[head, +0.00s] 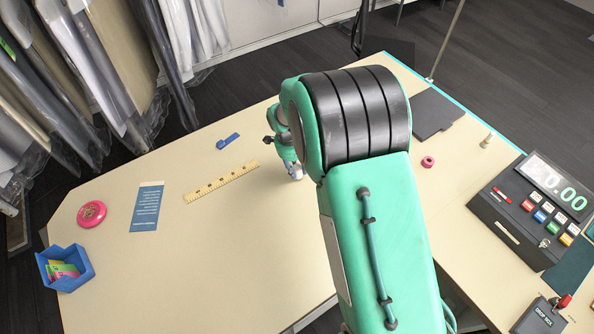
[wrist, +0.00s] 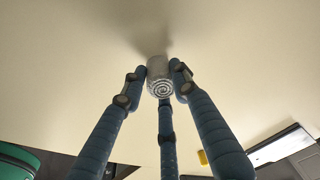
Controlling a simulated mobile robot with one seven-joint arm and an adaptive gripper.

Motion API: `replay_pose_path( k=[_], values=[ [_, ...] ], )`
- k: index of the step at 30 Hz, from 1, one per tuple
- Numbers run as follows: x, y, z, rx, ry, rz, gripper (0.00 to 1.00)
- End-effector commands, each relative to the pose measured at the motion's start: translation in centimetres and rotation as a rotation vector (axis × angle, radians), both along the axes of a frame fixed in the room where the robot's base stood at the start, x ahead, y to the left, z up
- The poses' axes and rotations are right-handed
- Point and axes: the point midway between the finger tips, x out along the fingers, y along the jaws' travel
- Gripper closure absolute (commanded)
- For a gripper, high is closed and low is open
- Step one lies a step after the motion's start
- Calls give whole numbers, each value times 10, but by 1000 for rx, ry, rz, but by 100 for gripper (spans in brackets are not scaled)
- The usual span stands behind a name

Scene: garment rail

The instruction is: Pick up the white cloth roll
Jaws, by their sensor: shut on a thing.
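The white cloth roll (wrist: 159,78) shows in the wrist view with its spiral end facing the camera. My gripper (wrist: 160,72) has its blue-grey fingers closed around it, one on each side and one below in the picture. The roll is at or just above the cream table top (wrist: 75,60); I cannot tell whether it touches. In the head view my gripper (head: 296,173) is small and partly hidden behind my green arm, low over the table. A pale bit of the roll (head: 297,177) seems to show at its tip.
A yellow ruler (head: 222,182), a blue clip-like object (head: 228,141), a blue card (head: 147,207), a pink disc (head: 91,214) and a blue bin (head: 66,268) lie left. A pink ring (head: 428,161) and a cash register (head: 530,210) are right. Bagged garments hang at upper left.

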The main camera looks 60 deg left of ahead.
Motion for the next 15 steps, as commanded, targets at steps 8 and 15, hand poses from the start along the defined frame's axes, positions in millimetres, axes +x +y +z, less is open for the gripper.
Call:
replay_pose_path(
  k=[8,15],
  values=[
    [-4,-9,24,0,0,1,85],
    [-19,-42,27,0,0,1,85]
  ],
)
